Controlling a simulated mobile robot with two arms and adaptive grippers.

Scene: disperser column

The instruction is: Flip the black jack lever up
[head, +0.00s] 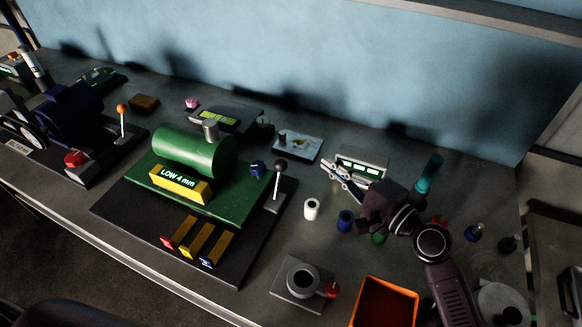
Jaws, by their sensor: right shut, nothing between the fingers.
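The black jack lever (278,178) has a dark ball knob on a thin metal rod. It stands roughly upright on a small plate at the right edge of the green machine's base. My right gripper (331,172) is to the right of the lever, apart from it. Its fingers are shut and hold nothing, and they point left toward the lever. My left gripper is not in view.
The green machine (190,152) bears a yellow "LOW 4 mm" block (180,184). A white cylinder (311,209) and a blue one (345,221) stand below my right gripper. An orange bin (386,303) is at the front. An orange-knobbed lever (122,120) stands at left.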

